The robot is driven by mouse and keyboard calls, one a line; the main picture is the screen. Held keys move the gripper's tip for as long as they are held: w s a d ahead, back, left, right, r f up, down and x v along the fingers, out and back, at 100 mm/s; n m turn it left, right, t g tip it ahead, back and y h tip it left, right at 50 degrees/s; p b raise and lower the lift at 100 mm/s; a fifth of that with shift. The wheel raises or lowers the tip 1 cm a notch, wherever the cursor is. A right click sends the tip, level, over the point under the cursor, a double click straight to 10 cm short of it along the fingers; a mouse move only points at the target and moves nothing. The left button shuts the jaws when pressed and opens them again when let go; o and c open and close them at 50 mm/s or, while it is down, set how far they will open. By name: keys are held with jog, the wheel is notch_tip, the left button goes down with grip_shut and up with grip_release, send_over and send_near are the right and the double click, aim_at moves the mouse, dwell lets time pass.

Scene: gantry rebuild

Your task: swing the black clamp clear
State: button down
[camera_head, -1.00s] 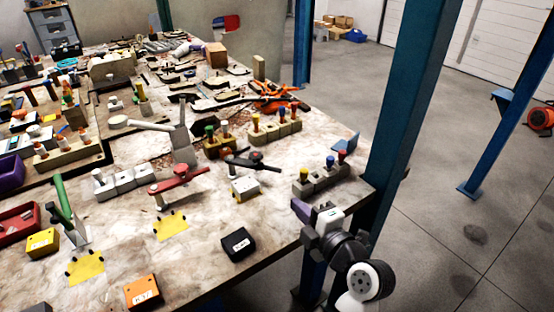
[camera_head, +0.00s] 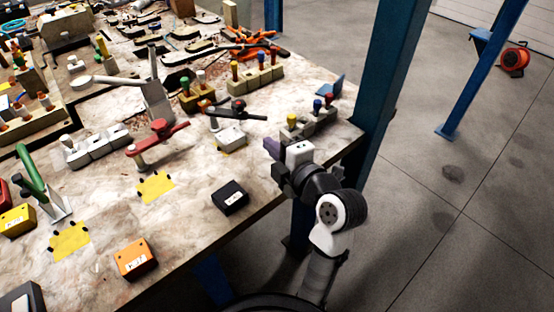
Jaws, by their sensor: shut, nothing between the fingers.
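The black clamp (camera_head: 238,112) stands toward the right part of the worktable. My gripper (camera_head: 271,149) has purple fingertips and is at the table's right edge, to the right of and nearer than the clamp. It is shut and empty, apart from the clamp. The wrist hides part of the table edge.
A red clamp (camera_head: 157,141) stands to the left. A grey block with coloured pegs (camera_head: 306,124) is close behind my gripper. A black box (camera_head: 230,197) lies in front. A blue post (camera_head: 388,95) rises at the right, beside the table corner.

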aim_at(254, 118)
jog(key=shift+w+a+f+b, duration=0.3)
jog(key=shift+w+b, duration=0.2)
jog(key=shift+b, duration=0.3)
jog(key=x, duration=0.2)
jog(key=p+x, duration=0.1)
jog(key=x, duration=0.1)
jog(key=shift+r, duration=0.35)
jog(key=w, duration=0.1)
jog(key=w+p, duration=0.1)
jog(key=w, duration=0.1)
jog(key=shift+w+d+f, duration=0.15)
jog(key=shift+d+f, duration=0.1)
jog(key=shift+f, duration=0.1)
jog(key=shift+w+d+f, duration=0.15)
jog(key=shift+w+f, duration=0.05)
jog(key=shift+w, duration=0.25)
jog(key=shift+w+f, duration=0.1)
